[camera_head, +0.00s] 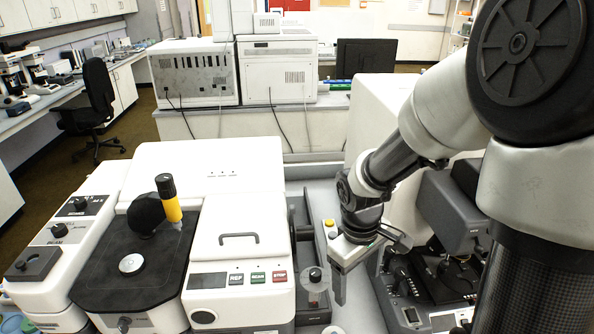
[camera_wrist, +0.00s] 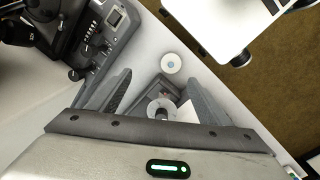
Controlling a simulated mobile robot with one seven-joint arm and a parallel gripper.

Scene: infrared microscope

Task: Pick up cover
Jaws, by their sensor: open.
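No part is clearly marked as the cover, so I cannot tell which piece it is. The white instrument's front panel (camera_head: 215,250) carries a dark handle (camera_head: 238,238). My gripper (camera_head: 338,288) is right of this panel, pointing down over a narrow dark control box (camera_head: 312,304). A pale, partly see-through shape shows by the finger there; I cannot tell what it is. In the wrist view my gripper (camera_wrist: 160,76) has its fingers wide apart. Nothing is visibly held.
A small white round piece (camera_wrist: 171,63) lies beyond the fingertips. A dark microscope stage (camera_head: 445,275) stands right of my gripper. Grey bench surface shows between the instruments.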

